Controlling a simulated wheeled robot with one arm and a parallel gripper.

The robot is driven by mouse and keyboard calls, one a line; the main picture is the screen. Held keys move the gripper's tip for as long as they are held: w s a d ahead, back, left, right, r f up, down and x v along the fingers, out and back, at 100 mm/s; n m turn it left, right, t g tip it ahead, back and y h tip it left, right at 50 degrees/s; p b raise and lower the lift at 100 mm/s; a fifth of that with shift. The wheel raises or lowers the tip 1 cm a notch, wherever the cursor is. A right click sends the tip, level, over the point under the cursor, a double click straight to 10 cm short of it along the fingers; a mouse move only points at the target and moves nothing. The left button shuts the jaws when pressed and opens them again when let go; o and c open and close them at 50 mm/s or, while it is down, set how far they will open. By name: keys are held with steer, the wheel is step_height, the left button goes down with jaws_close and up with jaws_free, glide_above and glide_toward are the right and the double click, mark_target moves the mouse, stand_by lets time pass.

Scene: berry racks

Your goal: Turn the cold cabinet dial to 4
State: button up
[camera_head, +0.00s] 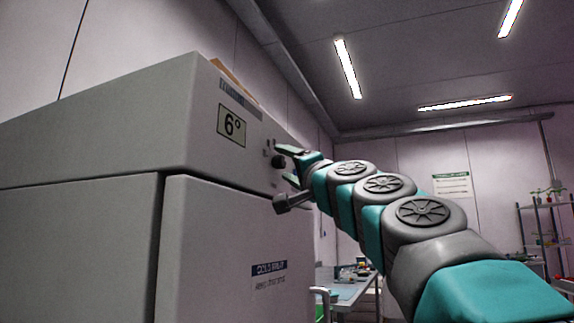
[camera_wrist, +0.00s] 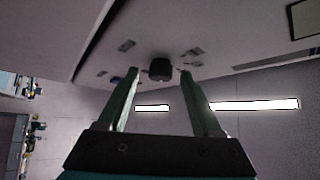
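The cold cabinet (camera_head: 120,130) is a large pale grey box at left in the head view. Its display (camera_head: 231,124) reads 6°. The dial is a small dark knob on the cabinet face, left of the fingertips in the head view (camera_head: 278,161). In the wrist view the dial (camera_wrist: 160,69) sits at top centre, ringed by small marks too blurred to read. My gripper (camera_head: 285,165) is open; in the wrist view its fingers (camera_wrist: 161,75) point at the panel, one on each side of the dial. I cannot tell whether they touch it.
A table with small items (camera_head: 345,288) stands behind, and a shelf with plants (camera_head: 545,225) stands at far right. Something tan (camera_head: 230,76) lies on top of the cabinet.

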steer(key=b+v, duration=0.3)
steer(key=v, duration=0.4)
steer(key=shift+s+d+f+b, duration=0.2)
steer(key=shift+s+d+b, duration=0.05)
steer(key=shift+s+b, duration=0.1)
stand_by(0.5)
